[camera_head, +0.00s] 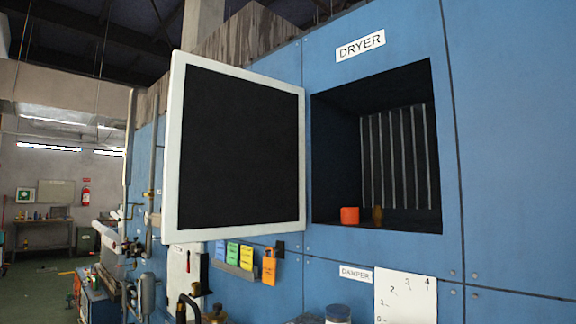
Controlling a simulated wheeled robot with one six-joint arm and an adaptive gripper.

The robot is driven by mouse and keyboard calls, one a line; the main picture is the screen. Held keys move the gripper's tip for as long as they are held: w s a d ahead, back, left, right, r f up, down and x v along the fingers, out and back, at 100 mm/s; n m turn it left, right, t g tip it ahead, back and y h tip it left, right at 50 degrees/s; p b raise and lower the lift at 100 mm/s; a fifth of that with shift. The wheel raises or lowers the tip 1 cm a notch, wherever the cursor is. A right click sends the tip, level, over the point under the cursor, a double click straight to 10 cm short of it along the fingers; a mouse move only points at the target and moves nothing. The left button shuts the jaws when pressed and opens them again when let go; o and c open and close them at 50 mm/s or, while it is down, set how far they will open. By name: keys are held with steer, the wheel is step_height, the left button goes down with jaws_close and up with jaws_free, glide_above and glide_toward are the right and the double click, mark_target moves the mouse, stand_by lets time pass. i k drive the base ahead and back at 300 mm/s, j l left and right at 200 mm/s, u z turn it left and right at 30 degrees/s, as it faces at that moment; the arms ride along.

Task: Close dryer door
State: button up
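The dryer door (297,170) is a square panel with a white frame and a dark middle. It stands swung open to the left of the dryer opening, joined at the opening's left side. The dryer (375,222) is a dark recess in a blue wall, under a white label (360,45) reading DRYER. Inside it, an orange object (349,215) and a small brown object (377,215) sit on the floor, with pale vertical bars (400,155) at the back. My gripper is not in view.
Coloured tags (247,257) hang below the door. A damper label (355,274) and a white numbered plate (405,297) are below the opening. Pipes and valves (110,245) stand at the left. The space in front of the opening looks clear.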

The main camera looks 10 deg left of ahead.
mark_target(234, 160)
steer(key=i+j+z, duration=0.1)
steer(key=j+z, duration=0.4)
steer(key=j, duration=0.5)
steer(key=k+j+z, duration=0.1)
steer(key=j+z, duration=0.4)
steer(key=j, duration=0.45)
steer(key=k+j, duration=0.1)
steer(key=j, duration=1.05)
steer(key=k+j, duration=0.15)
steer(key=j, duration=0.45)
steer(key=k+j+z, duration=0.1)
steer(key=j, duration=0.45)
steer(key=k+j, duration=0.15)
steer(key=j, duration=0.2)
steer(key=k+j, duration=0.15)
steer(key=j, duration=0.15)
steer(key=k+j, duration=0.2)
steer(key=j, duration=0.15)
steer(key=k+j, duration=0.15)
steer(key=j, duration=0.15)
